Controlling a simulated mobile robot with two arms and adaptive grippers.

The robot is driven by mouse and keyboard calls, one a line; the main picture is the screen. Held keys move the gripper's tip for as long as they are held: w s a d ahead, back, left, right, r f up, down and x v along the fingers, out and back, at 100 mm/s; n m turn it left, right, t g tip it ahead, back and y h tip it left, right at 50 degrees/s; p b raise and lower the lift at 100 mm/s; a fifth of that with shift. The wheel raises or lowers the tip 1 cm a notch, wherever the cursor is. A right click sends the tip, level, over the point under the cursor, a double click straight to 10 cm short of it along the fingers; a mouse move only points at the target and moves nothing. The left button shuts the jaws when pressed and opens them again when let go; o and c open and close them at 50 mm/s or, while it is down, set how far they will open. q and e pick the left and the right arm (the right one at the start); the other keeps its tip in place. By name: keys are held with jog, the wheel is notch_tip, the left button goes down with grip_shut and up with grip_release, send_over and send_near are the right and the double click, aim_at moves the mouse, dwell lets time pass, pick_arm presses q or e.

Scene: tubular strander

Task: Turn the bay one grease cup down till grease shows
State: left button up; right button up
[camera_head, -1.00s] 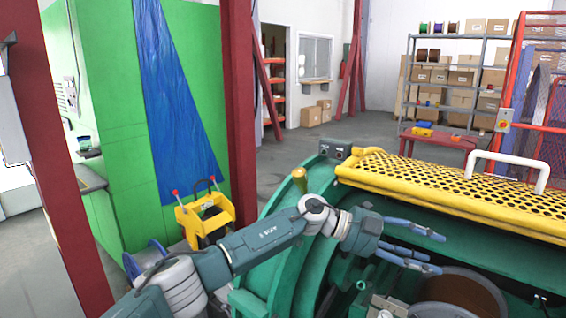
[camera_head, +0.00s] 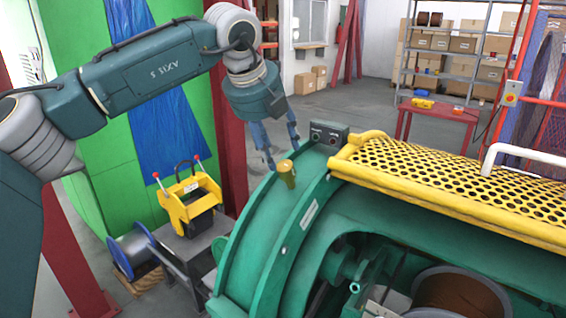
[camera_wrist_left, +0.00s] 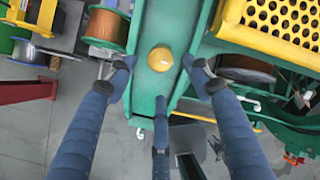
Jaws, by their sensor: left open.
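The brass grease cup (camera_head: 287,174) stands on top of the green curved housing (camera_head: 258,232) of the machine, left of the yellow guard. In the left wrist view the cup (camera_wrist_left: 160,58) shows from above as a round yellow-gold cap on a green strip. My left gripper (camera_head: 282,155) hangs fingers down just above the cup. In the left wrist view its open blue fingers (camera_wrist_left: 160,75) lie to either side of the cup and below it, apart from it. No grease is visible around the cup. My right gripper is out of view.
The yellow perforated guard (camera_head: 440,185) with a white handle lies right of the cup. A small dark control box (camera_head: 328,136) sits behind it. A yellow device (camera_head: 188,200) and a cable reel (camera_head: 132,250) stand at left. A red table (camera_head: 440,115) is farther back.

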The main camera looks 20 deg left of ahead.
aim_at(284, 164)
pick_arm(q)
jog(key=p+x, duration=0.1)
jog(key=x, duration=0.5)
jog(key=shift+w+f, duration=0.1)
jog(key=shift+w, duration=0.1)
jog(key=shift+w+f+p, duration=0.3)
jog(key=shift+f+p, duration=0.1)
jog(key=shift+f, duration=0.3)
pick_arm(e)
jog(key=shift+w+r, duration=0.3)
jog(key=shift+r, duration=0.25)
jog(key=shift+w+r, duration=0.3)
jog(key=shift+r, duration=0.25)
pick_arm(q)
jog(key=shift+r, duration=0.1)
jog(key=c, duration=1.1)
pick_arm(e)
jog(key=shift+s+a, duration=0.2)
